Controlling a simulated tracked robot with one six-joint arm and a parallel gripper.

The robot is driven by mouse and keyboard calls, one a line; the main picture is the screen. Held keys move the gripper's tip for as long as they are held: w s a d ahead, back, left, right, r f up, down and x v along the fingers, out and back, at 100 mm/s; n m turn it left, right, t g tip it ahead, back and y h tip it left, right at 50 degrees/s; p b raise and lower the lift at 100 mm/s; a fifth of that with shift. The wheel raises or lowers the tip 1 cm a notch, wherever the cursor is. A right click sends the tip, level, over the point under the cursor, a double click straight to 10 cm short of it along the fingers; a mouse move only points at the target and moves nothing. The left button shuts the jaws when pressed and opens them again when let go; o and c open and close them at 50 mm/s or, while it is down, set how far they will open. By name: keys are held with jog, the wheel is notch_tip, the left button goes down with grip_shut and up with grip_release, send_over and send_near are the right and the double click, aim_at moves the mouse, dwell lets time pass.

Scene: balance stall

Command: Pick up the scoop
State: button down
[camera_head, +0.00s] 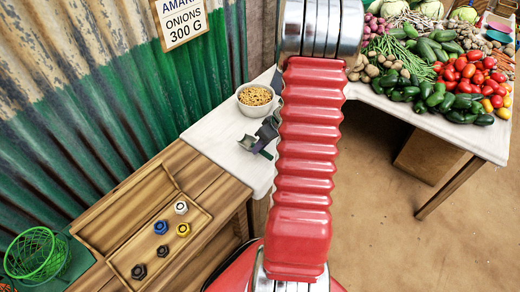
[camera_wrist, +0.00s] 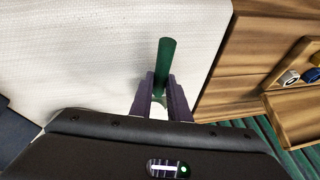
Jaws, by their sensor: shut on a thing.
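The scoop shows in the wrist view as a dark green handle (camera_wrist: 166,58) with a small white part between my fingers. My gripper (camera_wrist: 161,92) is shut on it, and the handle sticks out past the fingertips over a white surface. In the head view my gripper (camera_head: 258,141) is low over the white table, just below the bowl, with a bit of the green handle (camera_head: 267,154) showing. The rest of the scoop is hidden by my gripper and arm. I cannot tell whether the scoop touches the table.
A white bowl (camera_head: 240,103) of yellowish grains stands close behind my gripper. A wooden tray (camera_head: 118,259) with several small weights is at lower left, beside a green wire basket (camera_head: 36,254). Vegetables crowd the right table. A corrugated wall (camera_head: 85,100) stands at left.

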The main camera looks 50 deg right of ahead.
notch_tip(320, 180, up, 8)
jog(key=shift+f, duration=0.1)
dwell(0.8)
